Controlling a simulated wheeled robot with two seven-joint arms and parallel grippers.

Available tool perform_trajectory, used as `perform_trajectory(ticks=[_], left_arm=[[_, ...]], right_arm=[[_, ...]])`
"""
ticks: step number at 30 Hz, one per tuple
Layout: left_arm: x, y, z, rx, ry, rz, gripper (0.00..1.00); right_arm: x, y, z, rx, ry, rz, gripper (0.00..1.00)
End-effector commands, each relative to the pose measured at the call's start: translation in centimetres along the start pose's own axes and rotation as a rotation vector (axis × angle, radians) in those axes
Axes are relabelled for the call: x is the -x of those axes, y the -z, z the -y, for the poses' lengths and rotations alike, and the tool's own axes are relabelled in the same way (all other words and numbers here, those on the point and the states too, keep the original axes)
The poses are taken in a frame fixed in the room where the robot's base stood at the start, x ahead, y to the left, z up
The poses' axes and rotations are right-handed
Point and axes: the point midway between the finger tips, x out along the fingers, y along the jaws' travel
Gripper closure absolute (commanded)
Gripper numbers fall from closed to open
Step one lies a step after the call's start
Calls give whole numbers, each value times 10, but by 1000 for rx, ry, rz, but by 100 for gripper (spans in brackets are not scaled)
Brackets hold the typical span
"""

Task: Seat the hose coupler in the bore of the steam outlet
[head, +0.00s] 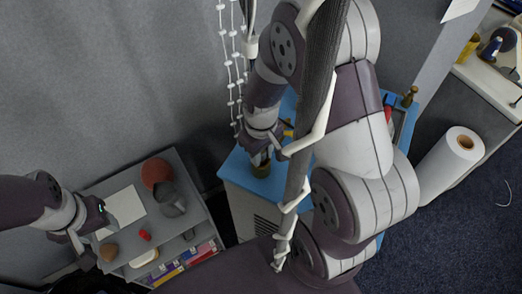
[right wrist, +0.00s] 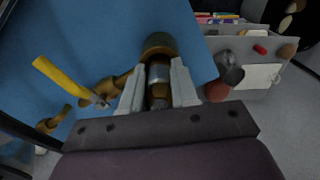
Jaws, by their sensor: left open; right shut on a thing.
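The blue-topped steam unit (head: 236,172) stands at centre in the head view. Its brass steam outlet (head: 260,169) rises from the top, and its round end also shows in the right wrist view (right wrist: 158,43). My right gripper (head: 259,154) is over the outlet. In the right wrist view its two pale fingers (right wrist: 157,88) are shut on the hose coupler (right wrist: 159,75), a grey and brass cylinder. The coupler lines up with the outlet and appears to meet it; I cannot tell how deep it sits in the bore. My left gripper (head: 86,254) is open and empty over the left shelf.
A yellow-handled valve (right wrist: 60,80) with brass fittings is beside the outlet. A grey shelf (head: 190,165) holds a red-brown ball (head: 156,172), a grey jug (head: 171,202) and small items. A dark ribbed length (head: 320,80) with white hooks crosses before my right arm. A white roll (head: 450,160) stands right.

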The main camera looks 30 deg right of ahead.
Motion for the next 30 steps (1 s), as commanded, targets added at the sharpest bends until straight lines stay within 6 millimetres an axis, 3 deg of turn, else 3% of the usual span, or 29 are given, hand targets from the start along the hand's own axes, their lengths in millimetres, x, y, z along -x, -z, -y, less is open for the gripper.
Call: perform_trajectory(ticks=[4, 5, 7, 17, 20, 30], left_arm=[[-4, 0, 0, 0, 0, 0, 48], [-2, 0, 0, 0, 0, 0, 48], [-2, 0, 0, 0, 0, 0, 48], [-4, 0, 0, 0, 0, 0, 48], [-8, -1, 0, 0, 0, 0, 48], [-20, -2, 0, 0, 0, 0, 48]], right_arm=[[-5, 0, 0, 0, 0, 0, 100], [-3, 0, 0, 0, 0, 0, 61], [-3, 0, 0, 0, 0, 0, 41], [1, 1, 0, 0, -1, -2, 41], [17, 2, 0, 0, -2, -7, 41], [105, 0, 0, 0, -1, -4, 41]])
